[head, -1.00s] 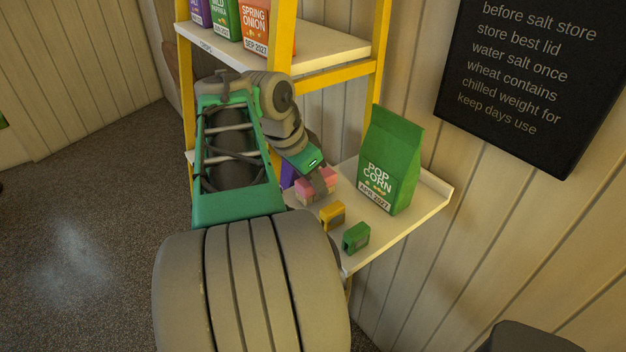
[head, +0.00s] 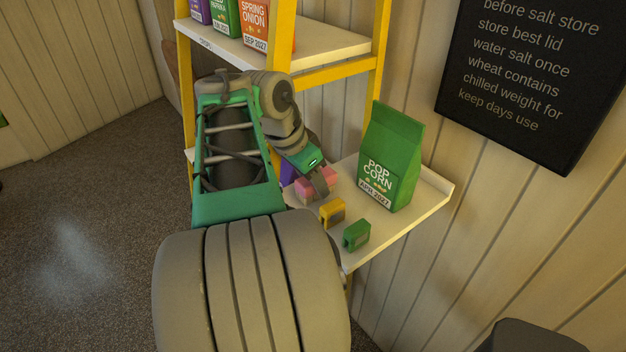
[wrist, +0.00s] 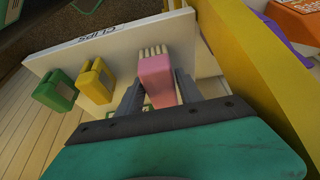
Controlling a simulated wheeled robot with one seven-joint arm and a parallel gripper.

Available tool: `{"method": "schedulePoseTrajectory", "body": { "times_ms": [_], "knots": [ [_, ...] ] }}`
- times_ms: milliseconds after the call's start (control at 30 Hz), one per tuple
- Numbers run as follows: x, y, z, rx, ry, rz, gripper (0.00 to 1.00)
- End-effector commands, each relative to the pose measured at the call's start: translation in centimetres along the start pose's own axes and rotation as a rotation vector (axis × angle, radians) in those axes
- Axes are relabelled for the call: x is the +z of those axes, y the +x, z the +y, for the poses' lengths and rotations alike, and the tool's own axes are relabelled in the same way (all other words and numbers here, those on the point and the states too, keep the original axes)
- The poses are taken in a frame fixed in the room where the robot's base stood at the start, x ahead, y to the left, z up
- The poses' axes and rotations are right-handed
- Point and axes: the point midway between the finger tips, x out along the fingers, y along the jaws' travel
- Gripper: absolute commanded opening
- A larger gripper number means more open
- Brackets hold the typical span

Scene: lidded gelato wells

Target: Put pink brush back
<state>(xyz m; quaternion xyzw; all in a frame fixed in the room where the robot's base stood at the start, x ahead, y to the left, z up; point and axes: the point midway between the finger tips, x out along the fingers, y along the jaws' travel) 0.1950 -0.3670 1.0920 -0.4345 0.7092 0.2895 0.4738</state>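The pink brush (wrist: 156,76) has a pink block body and pale bristles, which point toward the white shelf in the wrist view. In the head view its pink body (head: 332,176) shows on both sides of a grey finger, over the lower shelf. My gripper (wrist: 160,82) has one finger along each side of the brush and looks shut on it. It also shows in the head view (head: 322,184), reaching down from the upper left. Whether the brush touches the shelf is hard to tell.
The lower white shelf (head: 408,222) holds a green popcorn bag (head: 390,160), a yellow clip (head: 332,212) and a green clip (head: 356,235). A label reading "CLIPS" (wrist: 97,34) is on its edge. A yellow upright (wrist: 245,50) stands close to the right of my gripper.

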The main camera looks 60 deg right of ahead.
Motion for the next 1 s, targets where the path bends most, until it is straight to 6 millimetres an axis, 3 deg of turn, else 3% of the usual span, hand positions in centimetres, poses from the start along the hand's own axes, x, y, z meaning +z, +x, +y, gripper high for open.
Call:
{"method": "schedulePoseTrajectory", "body": {
  "times_ms": [267,600,833,1000],
  "knots": [
    [0.0,0.0,0.0,0.000,0.000,0.000,0.43],
    [0.0,0.0,0.0,0.000,0.000,0.000,0.68],
    [0.0,-0.1,0.0,0.000,0.000,0.000,0.68],
    [-0.2,-1.7,0.0,0.000,0.000,0.000,0.68]
  ]
}}
